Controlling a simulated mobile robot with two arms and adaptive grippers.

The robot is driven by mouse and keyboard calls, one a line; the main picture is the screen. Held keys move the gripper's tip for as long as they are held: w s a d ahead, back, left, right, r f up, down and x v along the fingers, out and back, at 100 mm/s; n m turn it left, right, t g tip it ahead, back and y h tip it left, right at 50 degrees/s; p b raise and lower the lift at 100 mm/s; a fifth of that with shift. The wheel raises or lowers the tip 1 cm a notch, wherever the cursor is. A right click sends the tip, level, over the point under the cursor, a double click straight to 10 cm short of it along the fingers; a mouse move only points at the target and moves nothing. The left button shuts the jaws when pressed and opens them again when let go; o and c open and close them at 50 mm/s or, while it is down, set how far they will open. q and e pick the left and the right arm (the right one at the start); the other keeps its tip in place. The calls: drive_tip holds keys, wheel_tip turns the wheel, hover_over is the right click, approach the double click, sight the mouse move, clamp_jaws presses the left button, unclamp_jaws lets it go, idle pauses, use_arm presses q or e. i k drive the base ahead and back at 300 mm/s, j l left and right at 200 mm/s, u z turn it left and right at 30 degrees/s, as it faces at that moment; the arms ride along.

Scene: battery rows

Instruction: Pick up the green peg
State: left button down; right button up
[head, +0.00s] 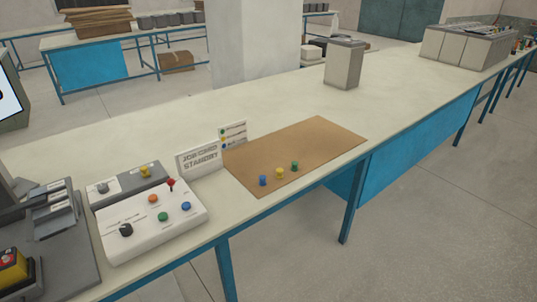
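The green peg (295,166) stands on a brown mat (318,137) on the long workbench. It is the rightmost of three small pegs in a row near the mat's front edge. A yellow peg (280,172) stands just left of it, and a blue peg (263,180) is at the left end of the row. The pegs stand apart from each other. Neither of my grippers shows in the head view.
A white control box (150,225) with coloured knobs and a red-topped lever stands left of the mat. Two small signs, one reading STANDBY (199,159), stand at the mat's left edge. A grey box (344,64) stands behind. The bench right of the mat is clear.

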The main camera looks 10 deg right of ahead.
sight(294, 168)
drive_tip(key=u, duration=1.65)
drive_tip(key=z, duration=2.15)
drive_tip(key=i+l+u, duration=0.15)
drive_tip(key=i, duration=0.2)
drive_tip(key=i+u, duration=0.15)
drive_tip(key=i, duration=0.15)
